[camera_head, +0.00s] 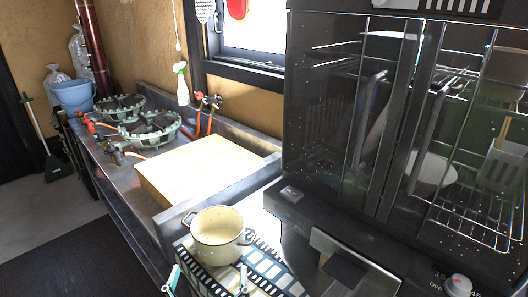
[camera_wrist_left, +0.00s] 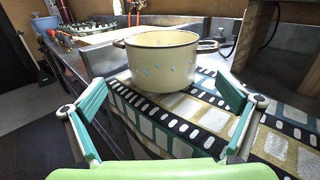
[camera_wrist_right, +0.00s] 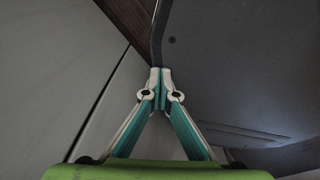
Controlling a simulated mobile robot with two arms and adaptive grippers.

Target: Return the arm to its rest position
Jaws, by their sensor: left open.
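My left gripper (camera_head: 208,280) shows at the bottom of the head view, with its two teal fingers apart. In the left wrist view (camera_wrist_left: 160,88) it is open and empty. A cream two-handled pot (camera_head: 218,236) stands upright on a film-strip patterned cloth (camera_head: 268,268), just beyond the left gripper. The pot also shows in the left wrist view (camera_wrist_left: 162,62), in the gap between the fingertips and further off. My right gripper (camera_wrist_right: 161,78) shows only in the right wrist view. Its fingertips meet, with nothing visible between them.
A large dark glass-fronted oven (camera_head: 400,130) fills the right side. A wooden board (camera_head: 198,165) lies on the metal counter behind the pot, with gas burners (camera_head: 150,128) further back. Dark flooring (camera_head: 75,262) lies clear at lower left.

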